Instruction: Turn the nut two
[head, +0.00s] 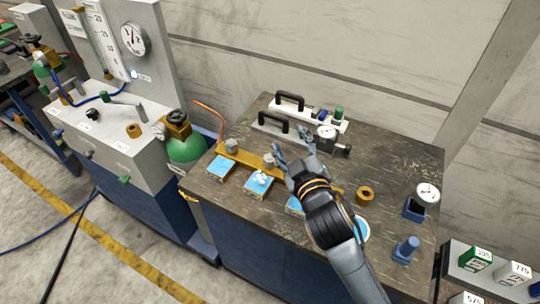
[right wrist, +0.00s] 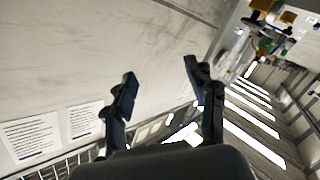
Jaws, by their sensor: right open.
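A brass-coloured bar (head: 243,157) lies along the left part of the dark workbench top (head: 400,165). Two grey nut-like fittings show on it, one at the left (head: 232,145) and one near the middle (head: 268,160). I cannot tell which is nut two. My right gripper (head: 292,150) is open and empty, with fingers up, just right of the middle fitting in the head view. It hides the bar's right part. In the right wrist view the open fingers (right wrist: 160,72) show with only wall and room behind them. My left gripper is not in view.
Blue-topped blocks (head: 221,168) sit in front of the bar, one holding small white pieces (head: 259,181). A green tank (head: 186,148) stands left.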

